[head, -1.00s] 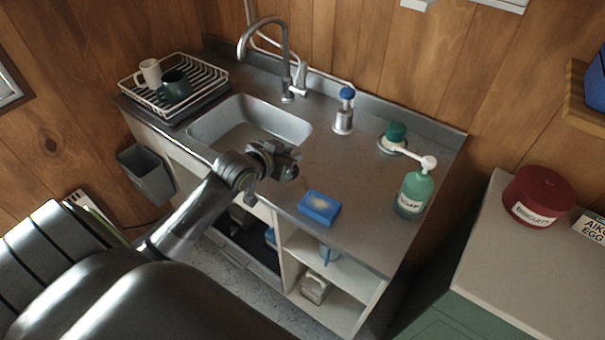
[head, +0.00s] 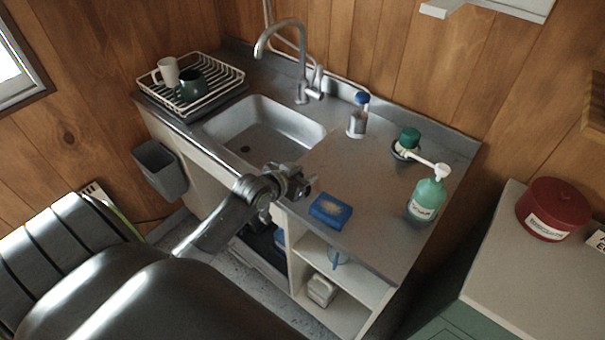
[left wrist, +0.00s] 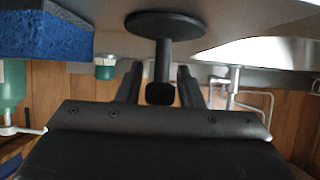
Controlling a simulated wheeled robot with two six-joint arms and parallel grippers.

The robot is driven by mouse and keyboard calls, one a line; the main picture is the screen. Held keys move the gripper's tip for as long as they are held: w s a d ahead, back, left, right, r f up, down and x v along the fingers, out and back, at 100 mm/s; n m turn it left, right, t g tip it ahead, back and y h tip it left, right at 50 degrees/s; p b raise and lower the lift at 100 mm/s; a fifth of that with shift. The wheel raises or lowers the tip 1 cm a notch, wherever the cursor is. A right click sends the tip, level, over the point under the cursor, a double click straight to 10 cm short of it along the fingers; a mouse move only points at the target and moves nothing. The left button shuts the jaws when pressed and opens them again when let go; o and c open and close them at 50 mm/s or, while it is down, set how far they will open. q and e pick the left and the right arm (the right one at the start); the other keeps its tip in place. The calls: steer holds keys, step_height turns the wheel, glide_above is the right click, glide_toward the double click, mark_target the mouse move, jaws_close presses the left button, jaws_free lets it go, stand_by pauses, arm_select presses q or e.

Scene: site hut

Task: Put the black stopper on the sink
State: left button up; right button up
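The black stopper (left wrist: 164,25) shows in the left wrist view as a flat round disc with a stem and a knob. That view looks inverted, with the counter at its top. The knob is between the two fingers of my left gripper (left wrist: 160,80), with narrow gaps on both sides, so the gripper looks open around it. In the head view my left gripper (head: 303,182) is low over the counter's front edge, left of the sponge, and I cannot make out the stopper there. The empty sink (head: 262,133) lies behind it to the left. My right gripper is not in view.
A blue sponge (head: 330,211) is close to the right of the gripper. A dish rack (head: 225,79) with mugs is left of the sink, the tap (head: 302,70) behind.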

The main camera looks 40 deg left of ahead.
arm_select(q)
steer(key=shift+o, duration=0.8)
steer(key=shift+r, duration=0.2)
steer(key=v, duration=1.2)
steer(key=shift+f, duration=0.1)
